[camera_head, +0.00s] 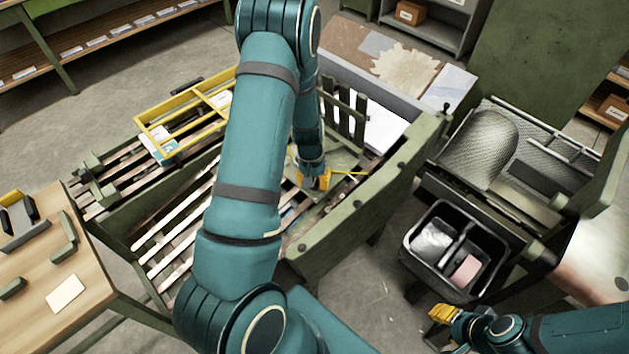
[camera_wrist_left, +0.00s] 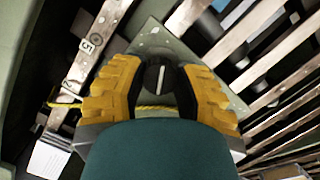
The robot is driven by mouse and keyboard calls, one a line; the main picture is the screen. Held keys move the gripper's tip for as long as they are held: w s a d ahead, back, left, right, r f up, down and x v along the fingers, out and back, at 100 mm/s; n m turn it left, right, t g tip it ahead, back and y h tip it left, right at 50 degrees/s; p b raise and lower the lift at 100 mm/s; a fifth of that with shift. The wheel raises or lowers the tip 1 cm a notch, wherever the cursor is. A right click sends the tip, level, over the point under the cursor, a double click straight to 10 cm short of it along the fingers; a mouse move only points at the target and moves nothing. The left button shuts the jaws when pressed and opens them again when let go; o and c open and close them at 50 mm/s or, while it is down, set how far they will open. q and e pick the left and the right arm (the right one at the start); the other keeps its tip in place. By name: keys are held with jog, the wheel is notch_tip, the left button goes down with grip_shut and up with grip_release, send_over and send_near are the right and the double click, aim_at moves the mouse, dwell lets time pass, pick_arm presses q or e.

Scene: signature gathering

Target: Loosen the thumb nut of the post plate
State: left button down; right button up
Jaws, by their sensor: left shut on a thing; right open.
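The post plate, a grey-green plate (camera_wrist_left: 152,38), lies below my left gripper in the left wrist view; a plate of like colour (camera_head: 345,160) shows beside the gripper in the head view. A dark round thumb nut (camera_wrist_left: 152,76) with a pale line across it sits between the yellow fingers. My left gripper (camera_head: 318,182) points down and is shut on the thumb nut; its fingers (camera_wrist_left: 160,88) are on both sides of it. The nut is hidden in the head view. My right gripper (camera_head: 440,314) is open and empty at the lower right, far from the plate.
Slatted bed rails (camera_wrist_left: 235,35) surround the plate. A yellow cord (camera_head: 350,173) runs beside the gripper. A yellow divided frame (camera_head: 160,118) lies on the slats at left. A black bin (camera_head: 412,250) stands near my right gripper. A wooden table (camera_head: 95,290) is at lower left.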

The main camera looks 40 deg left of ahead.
pick_arm(q)
jog(key=n, duration=0.5)
jog(key=shift+n+t+h, duration=0.3)
jog(key=shift+h, duration=0.1)
jog(key=n+t, duration=0.1)
jog(key=n, duration=0.4)
jog(key=shift+s+n+b, duration=0.1)
jog(key=shift+n+b, duration=0.25)
jog(key=shift+n, duration=0.05)
jog(key=c, duration=0.6)
grip_release()
jog(key=shift+r, duration=0.1)
jog(key=v, duration=1.1)
jog(key=shift+a+r, duration=0.3)
jog(key=shift+r, duration=0.05)
jog(key=shift+s, duration=0.1)
